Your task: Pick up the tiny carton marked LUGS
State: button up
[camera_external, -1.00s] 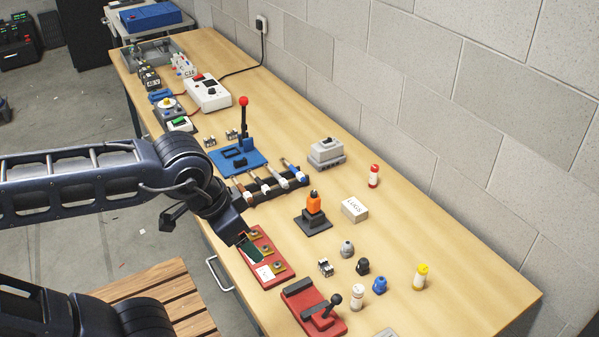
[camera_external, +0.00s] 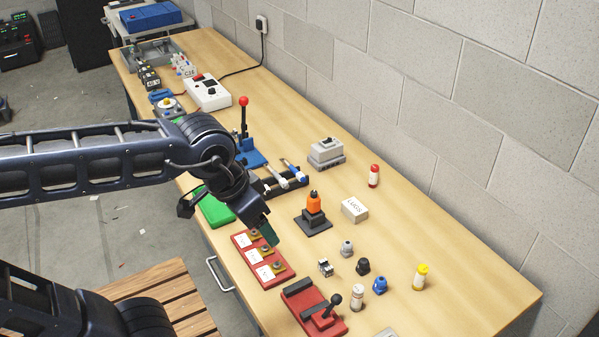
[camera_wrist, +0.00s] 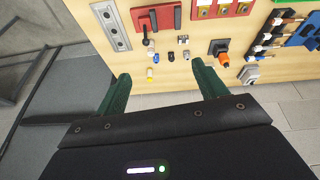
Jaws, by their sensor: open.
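A grey knob (camera_external: 347,247), black knob (camera_external: 363,266) and blue knob (camera_external: 380,285) stand in front of the carton. A red-capped bottle (camera_external: 374,175) and grey module (camera_external: 326,153) stand behind it. The red plate (camera_external: 263,260) lies below my gripper. The bench right of the carton is clear.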

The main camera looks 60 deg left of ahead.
jog(key=w+a+n+g, duration=0.1)
jog(key=w+a+n, duration=0.1)
jog(key=w, duration=0.5)
jog(key=w+a+n+g, duration=0.1)
jog(key=w+a+n, duration=0.15)
jog(key=w, duration=0.55)
jog(key=n+g+h, duration=0.2)
jog(key=n+h, duration=0.2)
jog(key=n, duration=0.8)
send_over(355, 206)
jog(key=a, duration=0.5)
notch_tip(355, 206, down, 25)
jog(key=x, duration=0.5)
jog(key=shift+w+d+f, duration=0.15)
jog(key=shift+w+d, duration=0.05)
jog(key=shift+d, duration=0.1)
jog(key=shift+s+d+x, duration=0.1)
jog(key=shift+s+x, duration=0.05)
jog(key=shift+x, duration=1.2)
jog(key=shift+s+d+x, duration=0.15)
jog(key=shift+x, duration=1.25)
jog(key=c, duration=1.2)
jog(key=shift+o, duration=0.2)
jog(key=shift+r, duration=0.25)
